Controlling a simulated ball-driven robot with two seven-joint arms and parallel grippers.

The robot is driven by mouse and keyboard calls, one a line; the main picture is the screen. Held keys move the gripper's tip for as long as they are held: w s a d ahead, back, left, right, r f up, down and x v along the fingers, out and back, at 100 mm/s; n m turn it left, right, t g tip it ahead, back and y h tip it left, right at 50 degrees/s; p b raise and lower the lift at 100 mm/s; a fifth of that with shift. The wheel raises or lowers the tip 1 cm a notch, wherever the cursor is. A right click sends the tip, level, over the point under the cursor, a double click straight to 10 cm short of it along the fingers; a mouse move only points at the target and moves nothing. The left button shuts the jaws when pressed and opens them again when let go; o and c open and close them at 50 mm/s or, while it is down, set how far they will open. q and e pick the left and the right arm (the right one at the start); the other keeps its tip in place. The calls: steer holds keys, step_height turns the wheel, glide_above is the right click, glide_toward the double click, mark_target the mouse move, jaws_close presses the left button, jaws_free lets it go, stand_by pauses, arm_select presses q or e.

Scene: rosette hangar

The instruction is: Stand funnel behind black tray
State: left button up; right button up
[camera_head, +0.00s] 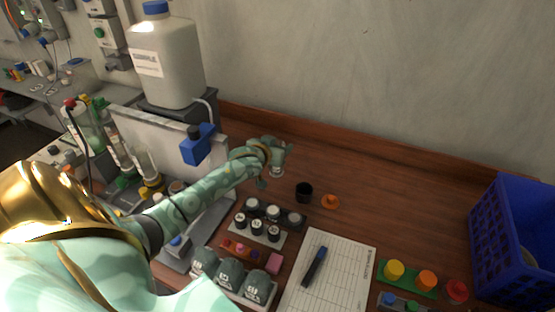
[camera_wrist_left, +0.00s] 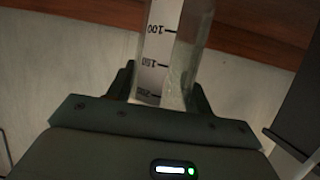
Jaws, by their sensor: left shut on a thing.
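My left gripper (camera_head: 272,158) reaches over the wooden bench near the back wall. In the left wrist view it is shut on a clear cylindrical vessel (camera_wrist_left: 172,55) with a printed scale. The vessel is hard to make out in the head view. A small orange piece (camera_head: 330,202) with a wide rim and a raised middle stands on the bench; it may be the funnel, but I cannot tell for sure. My right gripper is not in view.
A black cup (camera_head: 304,192) stands beside the orange piece. A white rack of vials, a clipboard sheet (camera_head: 330,270) with a pen, and a blue crate (camera_head: 515,240) are nearer. A large jug (camera_head: 165,60) stands at left. The back bench at right is clear.

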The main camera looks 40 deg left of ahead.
arm_select(q)
step_height(320, 180, down, 4)
steer(key=shift+f+b, duration=0.1)
steer(key=shift+b, duration=0.45)
steer(key=shift+f+b, duration=0.6)
steer(key=shift+f, duration=1)
steer(key=shift+d, duration=0.1)
steer(key=shift+f, duration=0.1)
steer(key=o, duration=1.2)
steer(key=shift+r, duration=0.2)
steer(key=shift+p+v, duration=1.95)
steer(key=shift+v, duration=4.1)
